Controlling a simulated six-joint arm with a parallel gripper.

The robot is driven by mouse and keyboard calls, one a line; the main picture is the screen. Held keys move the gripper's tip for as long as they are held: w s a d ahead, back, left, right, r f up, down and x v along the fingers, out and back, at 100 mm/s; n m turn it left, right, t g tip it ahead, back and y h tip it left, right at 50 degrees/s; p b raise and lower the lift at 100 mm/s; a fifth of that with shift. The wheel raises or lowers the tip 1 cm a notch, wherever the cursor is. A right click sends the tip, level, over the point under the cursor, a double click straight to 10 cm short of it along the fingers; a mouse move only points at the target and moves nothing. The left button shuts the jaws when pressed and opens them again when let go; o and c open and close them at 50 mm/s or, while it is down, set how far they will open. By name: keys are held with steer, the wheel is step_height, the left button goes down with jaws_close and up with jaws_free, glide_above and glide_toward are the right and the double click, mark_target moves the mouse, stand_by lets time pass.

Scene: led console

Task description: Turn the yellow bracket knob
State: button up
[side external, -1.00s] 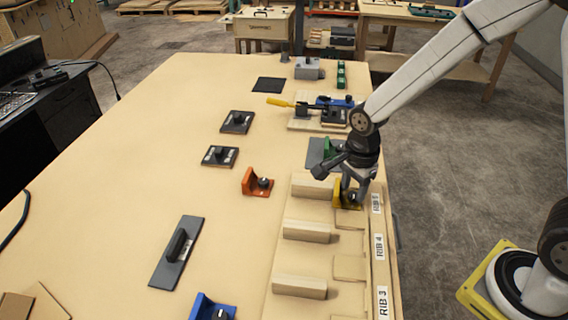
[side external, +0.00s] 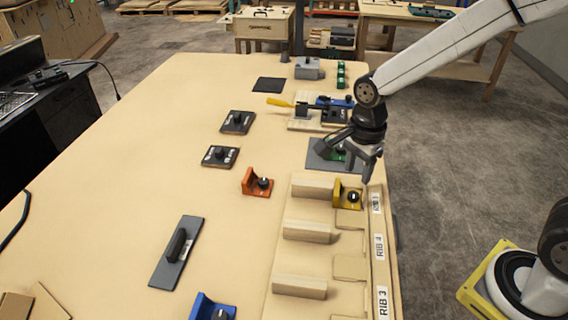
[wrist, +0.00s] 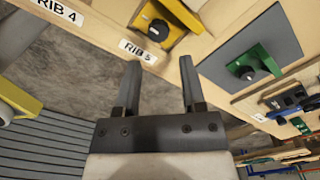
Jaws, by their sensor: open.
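The yellow bracket (side external: 342,192) stands on the wooden rib fixture near the table's right edge, with a dark round knob (side external: 353,197) on it that bears a white mark. In the wrist view the yellow bracket (wrist: 178,18) and its knob (wrist: 159,30) are at the top, beyond my fingertips. My gripper (side external: 368,180) is open and empty, above and slightly right of the bracket, apart from it. In the wrist view both fingers of my gripper (wrist: 160,72) show with nothing between them.
A green bracket (wrist: 262,57) on a grey plate (wrist: 225,72) is close by. An orange bracket (side external: 250,181) stands to the left, a blue one (side external: 201,306) at the front. Wooden blocks (side external: 310,231) line the fixture. The table's middle is mostly clear.

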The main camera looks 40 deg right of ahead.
steer(key=shift+r, duration=1.05)
steer(key=n, duration=0.1)
steer(key=s+n, duration=0.1)
steer(key=n, duration=0.1)
steer(key=d+f+n, duration=0.1)
steer(key=shift+s+d+f+t, duration=0.1)
steer(key=shift+s+t, duration=0.15)
steer(key=shift+t, duration=0.05)
steer(key=n, duration=0.2)
steer(key=s+f+n, duration=0.1)
steer(key=s+d+n, duration=0.1)
steer(key=n, duration=0.1)
steer(key=shift+d+f+n+t, duration=0.1)
steer(key=shift+f+n+t, duration=0.05)
steer(key=shift+n+t, duration=0.2)
steer(key=n, duration=0.1)
steer(key=s+n, duration=0.1)
steer(key=n, duration=0.1)
steer(key=s+d+f+n+t, duration=0.1)
steer(key=shift+n, duration=0.35)
steer(key=n, duration=0.1)
steer(key=s+n, duration=0.1)
steer(key=f+n, duration=0.1)
steer(key=shift+s+d+n, duration=0.2)
steer(key=shift+d+n, duration=0.1)
steer(key=shift+n, duration=0.1)
